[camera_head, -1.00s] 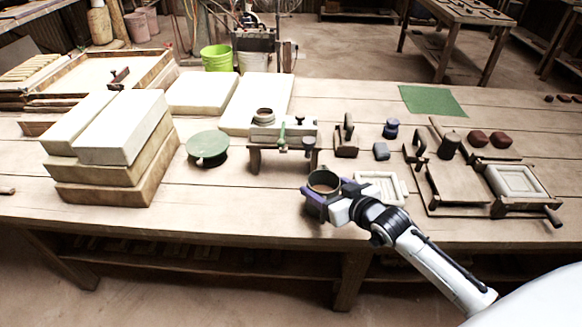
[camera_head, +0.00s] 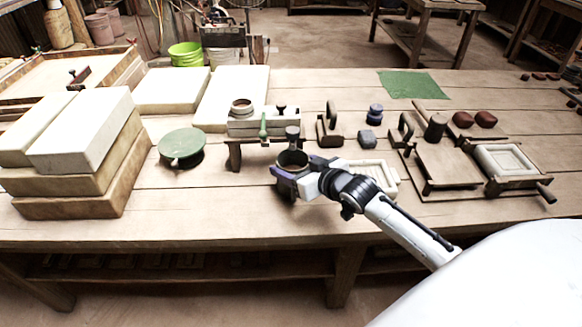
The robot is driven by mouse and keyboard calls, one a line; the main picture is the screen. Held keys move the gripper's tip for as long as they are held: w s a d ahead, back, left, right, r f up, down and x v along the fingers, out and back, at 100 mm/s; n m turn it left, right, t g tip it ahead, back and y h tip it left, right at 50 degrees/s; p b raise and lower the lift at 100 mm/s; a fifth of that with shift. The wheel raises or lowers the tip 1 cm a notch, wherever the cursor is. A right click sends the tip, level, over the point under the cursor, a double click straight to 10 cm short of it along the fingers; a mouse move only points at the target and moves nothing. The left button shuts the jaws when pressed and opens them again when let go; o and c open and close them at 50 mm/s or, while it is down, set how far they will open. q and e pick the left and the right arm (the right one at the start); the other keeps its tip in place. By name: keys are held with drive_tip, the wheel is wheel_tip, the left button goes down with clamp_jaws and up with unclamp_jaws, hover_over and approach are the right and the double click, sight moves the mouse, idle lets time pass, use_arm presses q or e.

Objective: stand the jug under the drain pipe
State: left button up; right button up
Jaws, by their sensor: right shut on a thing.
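The jug (camera_head: 292,159), a dark round vessel with an open top, is upright in my right gripper (camera_head: 291,174). The gripper is shut on it from the right, in front of the small raised stand. The stand carries a pale block (camera_head: 248,127) with a green-handled tap (camera_head: 263,127). A dark short pipe (camera_head: 292,133), which looks like the drain pipe, hangs at the stand's right end. In the picture its lower end meets the jug's far rim; I cannot tell whether it is over the mouth. The jug's underside is partly hidden. My left gripper is not in view.
Stacked blocks (camera_head: 80,135) are farther left. A white tray (camera_head: 383,172) lies just behind my right arm. A wooden frame press (camera_head: 450,168) is at right. The table front is clear.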

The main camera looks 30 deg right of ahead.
drive_tip(key=shift+w, duration=0.1)
drive_tip(key=o, duration=1.7)
drive_tip(key=p+v, duration=0.1)
drive_tip(key=v, duration=1.1)
